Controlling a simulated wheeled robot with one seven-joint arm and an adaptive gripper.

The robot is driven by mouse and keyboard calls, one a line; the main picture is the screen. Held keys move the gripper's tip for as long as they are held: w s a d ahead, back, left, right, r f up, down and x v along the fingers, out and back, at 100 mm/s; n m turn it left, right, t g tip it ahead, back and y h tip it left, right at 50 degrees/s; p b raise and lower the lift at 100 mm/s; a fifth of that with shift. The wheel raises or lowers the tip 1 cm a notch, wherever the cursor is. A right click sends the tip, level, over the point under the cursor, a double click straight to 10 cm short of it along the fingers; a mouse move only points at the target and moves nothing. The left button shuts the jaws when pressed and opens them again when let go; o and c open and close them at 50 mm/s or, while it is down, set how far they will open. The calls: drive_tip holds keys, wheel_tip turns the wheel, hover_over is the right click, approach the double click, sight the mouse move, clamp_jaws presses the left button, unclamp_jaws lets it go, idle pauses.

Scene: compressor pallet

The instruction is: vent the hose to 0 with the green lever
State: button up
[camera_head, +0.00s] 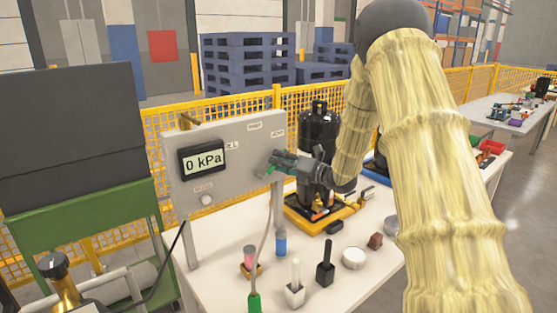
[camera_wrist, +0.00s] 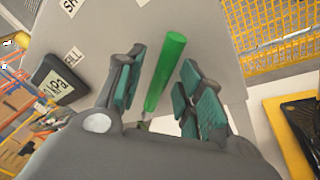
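The green lever (camera_wrist: 166,70) shows in the wrist view between the two teal-padded fingers of my gripper (camera_wrist: 160,88). A gap shows on each side of it, so the gripper is open around the lever and not clamped on it. In the head view my gripper (camera_head: 279,162) is at the right part of the grey panel (camera_head: 240,150), and the lever is mostly hidden there. The display (camera_head: 203,159) on the panel reads 0 kPa. A grey hose (camera_head: 263,235) hangs from near the gripper down to a green end (camera_head: 254,302) at the table's front.
The white table (camera_head: 215,255) holds a red cylinder (camera_head: 249,257), a blue one (camera_head: 281,242), a white-handled tool (camera_head: 295,285), a black-handled tool (camera_head: 325,265) and a white round pot (camera_head: 353,258). A black tank (camera_head: 318,130) stands behind my gripper. Yellow mesh fencing (camera_head: 160,130) runs behind.

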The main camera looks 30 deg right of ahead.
drive_tip(key=shift+w+a+f, duration=0.15)
drive_tip(key=shift+w+a, duration=0.05)
drive_tip(key=shift+w, duration=0.45)
clamp_jaws()
